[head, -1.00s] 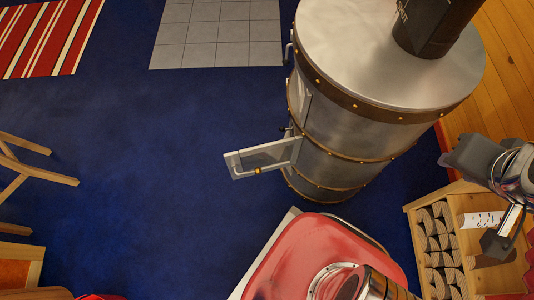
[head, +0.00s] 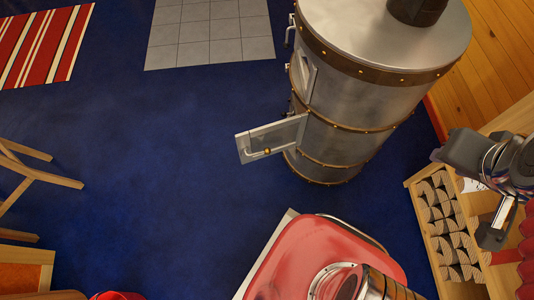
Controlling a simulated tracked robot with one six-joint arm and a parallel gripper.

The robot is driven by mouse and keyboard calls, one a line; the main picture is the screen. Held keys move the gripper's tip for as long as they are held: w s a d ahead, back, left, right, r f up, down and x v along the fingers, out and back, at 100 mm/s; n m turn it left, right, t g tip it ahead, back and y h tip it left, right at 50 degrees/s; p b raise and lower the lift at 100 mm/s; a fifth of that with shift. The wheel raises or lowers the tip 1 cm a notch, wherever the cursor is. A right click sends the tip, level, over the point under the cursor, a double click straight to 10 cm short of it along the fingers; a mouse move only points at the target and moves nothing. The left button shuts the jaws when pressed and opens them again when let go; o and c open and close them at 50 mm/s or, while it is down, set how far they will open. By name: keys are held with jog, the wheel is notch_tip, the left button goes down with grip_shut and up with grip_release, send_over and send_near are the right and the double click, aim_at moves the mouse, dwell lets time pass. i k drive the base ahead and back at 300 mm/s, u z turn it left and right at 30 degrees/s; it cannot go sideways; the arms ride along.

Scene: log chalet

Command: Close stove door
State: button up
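The stove (head: 345,120) is a grey metal cylinder with brass-studded bands, standing upper right in the head view. Its door (head: 272,139) stands open, swung out to the left from the stove's side, with a small brass knob and a handle on it. A second, upper hatch (head: 304,75) shows on the stove's side. My gripper (head: 487,215) is at the right edge, over the log box, well apart from the stove door. Its fingers are partly hidden and seen at an angle, so its opening is unclear.
A wooden box of cut logs (head: 446,235) stands at the lower right, close to my arm. A wooden chair (head: 30,175) is at the left. A grey tiled patch (head: 210,35) and a striped rug (head: 40,40) lie at the top. Blue floor left of the door is clear.

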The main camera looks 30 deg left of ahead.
aim_at(286, 135)
jog(key=k, duration=0.5)
jog(key=u, duration=1.25)
jog(key=i, duration=1)
jog(key=u, duration=0.75)
